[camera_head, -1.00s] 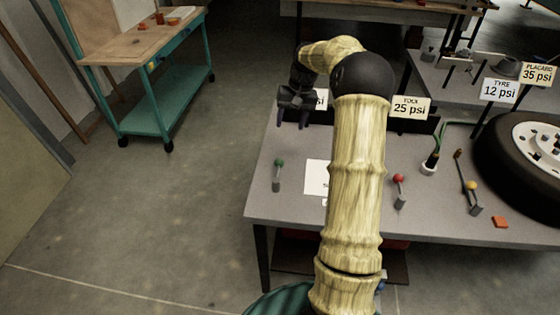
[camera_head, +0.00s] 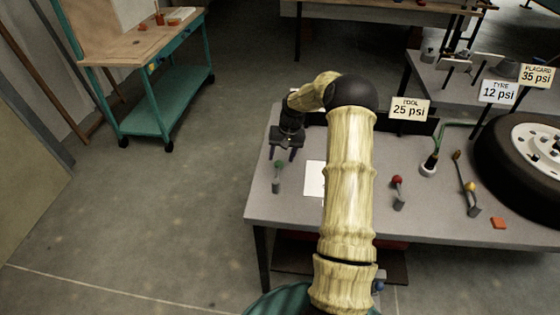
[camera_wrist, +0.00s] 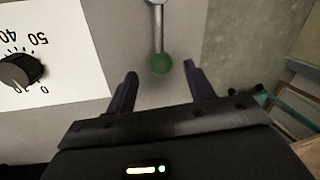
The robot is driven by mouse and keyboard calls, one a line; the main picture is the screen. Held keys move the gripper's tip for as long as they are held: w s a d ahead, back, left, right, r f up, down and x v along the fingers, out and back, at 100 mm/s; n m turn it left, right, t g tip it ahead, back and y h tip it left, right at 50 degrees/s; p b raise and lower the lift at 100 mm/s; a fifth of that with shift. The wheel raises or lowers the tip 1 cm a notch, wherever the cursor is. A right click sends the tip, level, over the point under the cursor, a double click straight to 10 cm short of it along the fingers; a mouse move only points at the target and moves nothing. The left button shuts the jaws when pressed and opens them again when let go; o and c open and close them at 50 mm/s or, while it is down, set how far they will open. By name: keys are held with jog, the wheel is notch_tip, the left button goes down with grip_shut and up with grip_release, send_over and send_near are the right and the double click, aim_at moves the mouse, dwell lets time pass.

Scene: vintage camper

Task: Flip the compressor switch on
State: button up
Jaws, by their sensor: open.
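A small lever switch with a green ball tip (camera_head: 279,163) stands at the left end of the grey workbench (camera_head: 260,207). Its metal stem and green ball (camera_wrist: 160,63) also show in the wrist view. No label on it can be read. My gripper (camera_head: 284,156) is open and empty, just behind and above the green ball. In the wrist view the ball lies just ahead of the fingertips (camera_wrist: 158,76), about between them and apart from both.
A white dial panel with a dark knob (camera_wrist: 20,70) lies beside the lever. A red-tipped lever (camera_head: 398,181), a yellow-tipped lever (camera_head: 471,188) and a tyre (camera_head: 515,150) are to the right. A teal cart (camera_head: 165,100) stands back left on open floor.

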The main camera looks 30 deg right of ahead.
aim_at(280, 161)
jog(key=shift+w+a+f, duration=0.1)
jog(key=shift+a+f, duration=0.1)
jog(key=shift+f, duration=0.7)
jog(key=shift+w+a+f, duration=0.1)
jog(key=shift+a+f, duration=0.05)
jog(key=shift+f, duration=0.75)
jog(key=shift+c, duration=0.2)
grip_shut()
